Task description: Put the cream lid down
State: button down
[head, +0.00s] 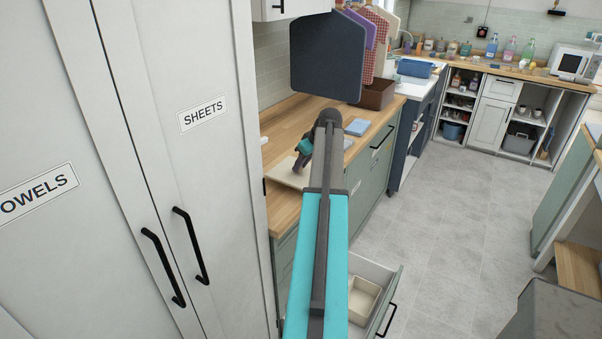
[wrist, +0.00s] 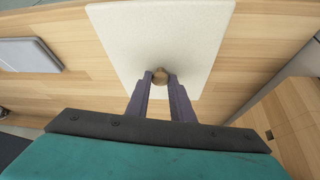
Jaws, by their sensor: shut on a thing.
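The cream lid (wrist: 193,28) is a flat, pale rectangle with a small brown knob (wrist: 160,76) in its middle. In the wrist view my gripper (wrist: 160,80) has its two dark fingers closed around the knob. In the head view the lid (head: 288,174) shows at the left, at the wooden counter (head: 298,110), partly hidden behind my gripper (head: 297,165). The lid looks level and close over the counter top; I cannot tell whether it touches.
An open drawer (head: 388,282) below the counter holds a cream box (head: 362,298). Tall cupboards (head: 180,60) stand at the left.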

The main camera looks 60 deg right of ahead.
aim_at(300, 173)
jog(key=shift+f+p, duration=0.6)
jog(key=shift+f, duration=1.3)
jog(key=shift+f, duration=0.15)
jog(key=c, duration=1.5)
grip_release()
jog(key=shift+c, duration=0.2)
jog(key=shift+r, duration=0.25)
jog(key=b+v, duration=0.3)
jog(key=v, duration=0.9)
jog(key=shift+f, duration=0.1)
